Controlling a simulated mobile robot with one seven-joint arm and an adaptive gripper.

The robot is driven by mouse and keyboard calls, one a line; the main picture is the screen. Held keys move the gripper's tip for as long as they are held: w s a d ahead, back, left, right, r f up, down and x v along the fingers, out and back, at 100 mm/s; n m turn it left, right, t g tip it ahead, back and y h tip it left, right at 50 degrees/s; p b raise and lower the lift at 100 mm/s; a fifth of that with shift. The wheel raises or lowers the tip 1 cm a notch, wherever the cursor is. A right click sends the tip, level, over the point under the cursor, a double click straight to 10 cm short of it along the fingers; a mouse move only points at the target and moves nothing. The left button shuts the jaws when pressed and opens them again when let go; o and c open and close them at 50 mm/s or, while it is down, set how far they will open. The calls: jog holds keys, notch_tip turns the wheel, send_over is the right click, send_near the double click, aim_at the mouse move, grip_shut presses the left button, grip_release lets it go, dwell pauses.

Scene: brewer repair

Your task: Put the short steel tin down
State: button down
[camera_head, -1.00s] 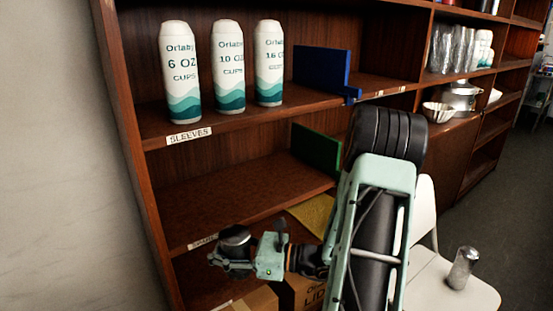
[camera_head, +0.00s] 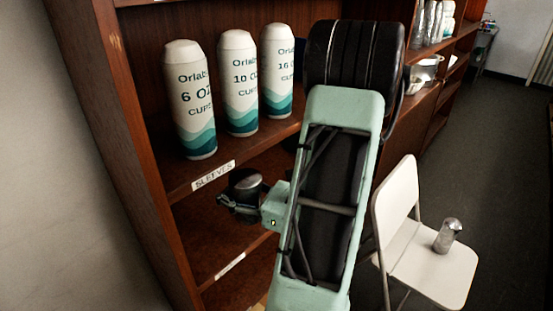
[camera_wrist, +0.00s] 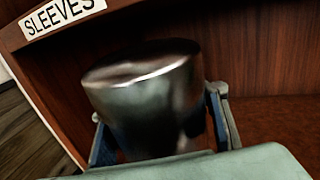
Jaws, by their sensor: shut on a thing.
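The short steel tin (camera_wrist: 150,95) is a dark, shiny cylinder with a bright rim, upright between my fingers in the wrist view. My gripper (camera_wrist: 160,135) is shut on it, one finger on each side. In the head view the tin (camera_head: 246,182) shows small, with my gripper (camera_head: 238,203) around its lower part. The tin is in front of the opening of the shelf bay below the board labelled SLEEVES. I cannot tell whether its base touches anything; its underside is hidden.
The SLEEVES shelf (camera_head: 180,182) holds three white cup sleeves, the nearest marked 6 OZ (camera_head: 190,100). The lower shelf (camera_head: 215,240) looks bare where visible. A white folding chair (camera_head: 425,275) holds a metal shaker (camera_head: 447,236) at right. My arm hides part of the bookcase.

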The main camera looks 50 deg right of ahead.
jog(key=shift+w+a+f+b, duration=0.2)
jog(key=shift+w+a+f, duration=0.15)
jog(key=shift+w+f, duration=1.85)
jog(key=shift+w+a+f+b, duration=0.25)
jog(key=shift+w+a+f, duration=0.15)
jog(key=shift+w+f, duration=1.85)
jog(key=shift+w+a+f+b, duration=0.2)
jog(key=shift+w+a+f, duration=0.15)
jog(key=shift+w+f, duration=1.85)
jog(key=shift+w+r, duration=0.25)
jog(key=shift+r, duration=0.05)
jog(key=shift+f, duration=0.15)
jog(key=c, duration=1)
grip_release()
